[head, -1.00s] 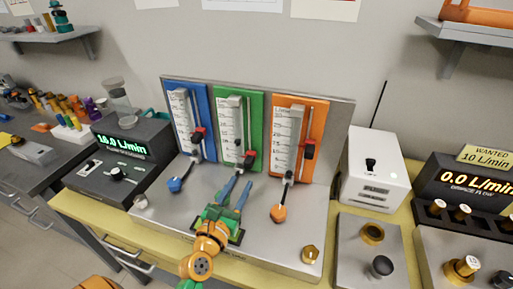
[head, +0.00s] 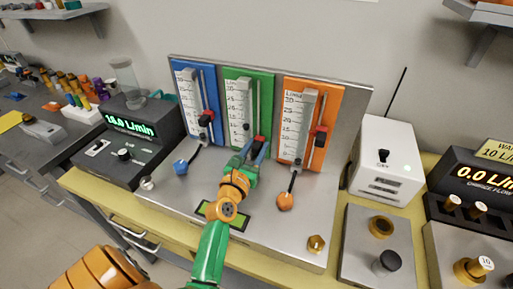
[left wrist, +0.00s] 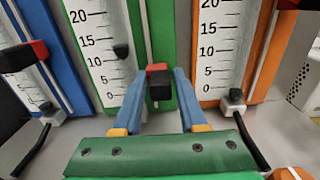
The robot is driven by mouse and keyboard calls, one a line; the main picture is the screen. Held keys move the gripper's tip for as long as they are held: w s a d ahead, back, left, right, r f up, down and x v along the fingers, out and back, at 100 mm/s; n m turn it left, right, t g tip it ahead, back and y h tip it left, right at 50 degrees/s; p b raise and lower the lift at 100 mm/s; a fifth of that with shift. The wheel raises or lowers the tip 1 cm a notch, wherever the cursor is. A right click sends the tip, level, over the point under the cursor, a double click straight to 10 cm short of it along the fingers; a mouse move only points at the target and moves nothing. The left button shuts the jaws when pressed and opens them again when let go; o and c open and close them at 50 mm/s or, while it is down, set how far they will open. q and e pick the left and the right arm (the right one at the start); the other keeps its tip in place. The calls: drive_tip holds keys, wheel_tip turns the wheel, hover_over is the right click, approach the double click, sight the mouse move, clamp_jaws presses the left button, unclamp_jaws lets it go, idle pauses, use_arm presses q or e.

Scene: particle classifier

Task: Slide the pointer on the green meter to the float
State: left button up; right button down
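The green meter (head: 266,84) is the middle of three upright panels; it also shows in the left wrist view (left wrist: 184,45). Its pointer (left wrist: 160,88), a black block with a red top, sits low on the vertical rail right of the scale. The float (left wrist: 121,51), a small dark ball in the clear tube, is near the scale's 10–15 range, higher than the pointer. My left gripper (left wrist: 157,80) is open, its blue fingers on either side of the pointer with visible gaps. In the head view the gripper (head: 254,149) partly covers the meter's lower end. My right gripper is out of view.
The blue meter (head: 190,80) and orange meter (head: 327,95) flank the green one, each with its own red-and-black pointer. Black stalks with blue (head: 180,167) and orange (head: 285,201) knobs stand below them. A white box (head: 382,160) stands to the right.

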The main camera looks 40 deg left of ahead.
use_arm(q)
clamp_jaws()
idle(1.2)
